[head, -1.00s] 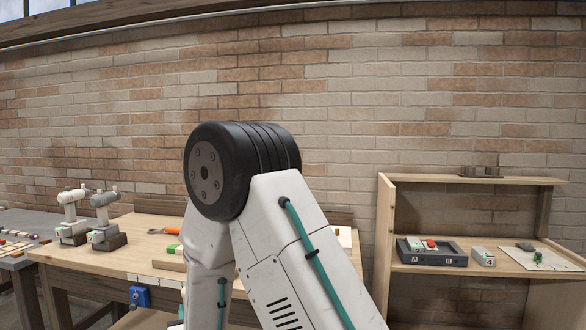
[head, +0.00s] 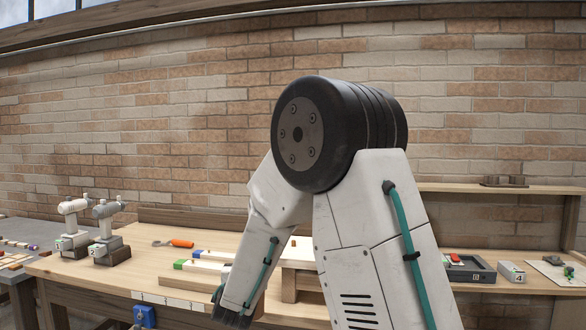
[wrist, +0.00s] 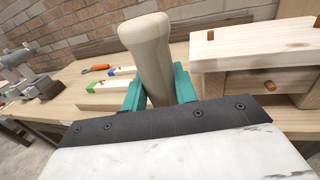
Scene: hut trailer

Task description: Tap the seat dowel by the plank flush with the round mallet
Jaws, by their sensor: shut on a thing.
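In the wrist view my gripper (wrist: 158,92), with teal fingers, is shut on the round mallet (wrist: 147,45), a pale, rounded wooden piece standing up between the fingers. A pale wooden seat (wrist: 245,48) is to its right. One brown dowel (wrist: 209,34) stands proud of the seat's left end, on the side of the planks. Another dowel (wrist: 316,43) shows at the right edge, and a third dowel (wrist: 270,86) sticks out of the lower front piece. The mallet is apart from the dowels. In the head view my arm hides the mallet and much of the seat (head: 300,257).
A green-ended plank (head: 200,267) and a blue-ended plank (head: 215,256) lie left of the seat. An orange-handled tool (head: 181,243) lies behind them. Two drill-like tools (head: 108,232) stand at the bench's left. A shelf with a dark tray (head: 468,268) is at right.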

